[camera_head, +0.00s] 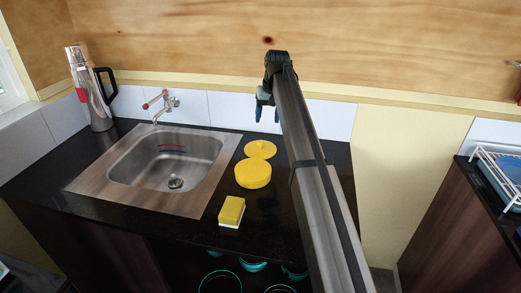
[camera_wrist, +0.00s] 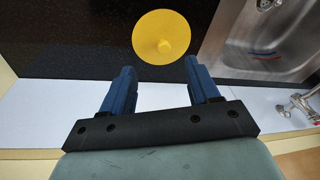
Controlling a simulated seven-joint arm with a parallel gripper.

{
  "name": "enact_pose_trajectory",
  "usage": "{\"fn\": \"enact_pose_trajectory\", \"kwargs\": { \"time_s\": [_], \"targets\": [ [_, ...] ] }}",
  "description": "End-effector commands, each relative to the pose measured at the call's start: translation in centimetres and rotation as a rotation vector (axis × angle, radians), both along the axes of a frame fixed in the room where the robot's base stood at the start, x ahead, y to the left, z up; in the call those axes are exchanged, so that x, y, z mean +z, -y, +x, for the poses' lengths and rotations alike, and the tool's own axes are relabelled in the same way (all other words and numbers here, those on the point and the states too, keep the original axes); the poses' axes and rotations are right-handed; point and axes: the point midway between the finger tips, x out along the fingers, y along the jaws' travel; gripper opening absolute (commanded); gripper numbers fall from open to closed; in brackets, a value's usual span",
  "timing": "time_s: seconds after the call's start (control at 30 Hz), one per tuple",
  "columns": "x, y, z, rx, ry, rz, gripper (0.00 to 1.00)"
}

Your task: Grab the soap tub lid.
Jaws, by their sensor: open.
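The soap tub lid (camera_head: 260,149) is a round yellow disc on the black counter, just behind the yellow soap tub (camera_head: 253,174). In the wrist view the lid (camera_wrist: 160,37) shows from above with a small knob near its middle. My gripper (camera_head: 267,113) is above the counter near the back wall, to the right of the lid and apart from it. In the wrist view my gripper (camera_wrist: 158,72) has its two blue fingers spread with nothing between them. The lid lies just beyond the fingertips there.
A steel sink (camera_head: 168,165) with a tap (camera_head: 162,103) is left of the lid. A yellow and white sponge (camera_head: 232,211) lies in front of the tub. A metal flask (camera_head: 92,90) stands at the back left. The white backsplash (camera_wrist: 50,100) is close behind my gripper.

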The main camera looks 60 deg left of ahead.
Motion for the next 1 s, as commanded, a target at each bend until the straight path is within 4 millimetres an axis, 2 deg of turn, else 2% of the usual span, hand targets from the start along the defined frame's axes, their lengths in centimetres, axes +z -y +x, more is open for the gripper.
{"fn": "enact_pose_trajectory", "kwargs": {
  "time_s": [0.03,0.23,0.53,0.67,1.0],
  "targets": [
    [0.2,-0.8,0.2,0.073,0.017,0.022,0.61],
    [0.4,-1.6,0.4,0.313,0.090,0.075,0.61],
    [-0.2,-1.9,0.4,0.418,0.118,0.079,0.61],
    [-1.7,-2.2,0.4,0.417,0.117,0.078,0.61],
    [-6.9,-3.7,0.4,0.416,0.117,0.078,0.61]
  ]
}}
